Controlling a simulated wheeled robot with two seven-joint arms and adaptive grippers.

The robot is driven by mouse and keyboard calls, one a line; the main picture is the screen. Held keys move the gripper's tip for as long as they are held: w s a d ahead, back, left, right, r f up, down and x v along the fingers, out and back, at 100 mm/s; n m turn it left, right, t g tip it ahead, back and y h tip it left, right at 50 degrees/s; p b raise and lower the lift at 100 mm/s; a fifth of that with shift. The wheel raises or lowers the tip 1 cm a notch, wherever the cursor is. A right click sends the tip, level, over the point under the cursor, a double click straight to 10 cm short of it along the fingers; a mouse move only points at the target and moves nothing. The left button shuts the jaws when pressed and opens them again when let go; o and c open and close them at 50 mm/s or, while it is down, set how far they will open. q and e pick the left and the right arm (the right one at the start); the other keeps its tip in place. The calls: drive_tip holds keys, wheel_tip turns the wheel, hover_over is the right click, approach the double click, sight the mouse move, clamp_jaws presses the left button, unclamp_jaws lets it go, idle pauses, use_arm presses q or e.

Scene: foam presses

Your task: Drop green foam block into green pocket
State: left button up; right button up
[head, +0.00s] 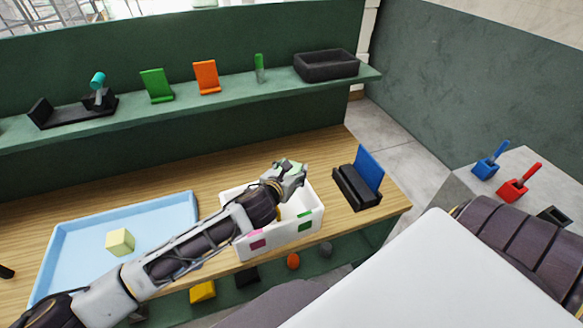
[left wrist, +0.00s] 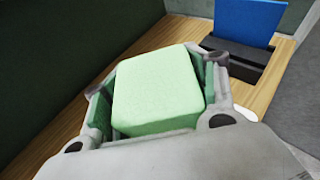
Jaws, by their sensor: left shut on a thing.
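My left gripper (head: 291,172) is shut on the light green foam block (left wrist: 157,90). The left wrist view shows the block between the two fingers (left wrist: 160,85). In the head view the gripper hangs over the back part of a white box (head: 272,245) on the wooden bench, and the block is mostly hidden by it. The box front has a green mark (head: 305,227) on the right and a pink mark (head: 258,244) on the left. The green-marked pocket is at the box's right; my arm covers much of the inside. My right gripper is not in view.
A blue tray (head: 75,241) holds a pale yellow foam block (head: 119,242) at the left. A black holder with a blue plate (head: 369,168) stands right of the box. A green shelf (head: 215,103) with several stands and a dark bin (head: 326,64) runs behind.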

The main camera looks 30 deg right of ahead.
use_arm(q)
drive_tip(key=shift+f, duration=0.55)
drive_tip(key=shift+f+b, duration=1.3)
drive_tip(key=shift+b, duration=0.2)
drive_tip(key=o, duration=1)
drive_tip(key=shift+c, duration=0.2)
drive_tip(key=shift+v, duration=5.8)
drive_tip(key=shift+s+a, duration=0.1)
drive_tip(key=shift+s, duration=0.1)
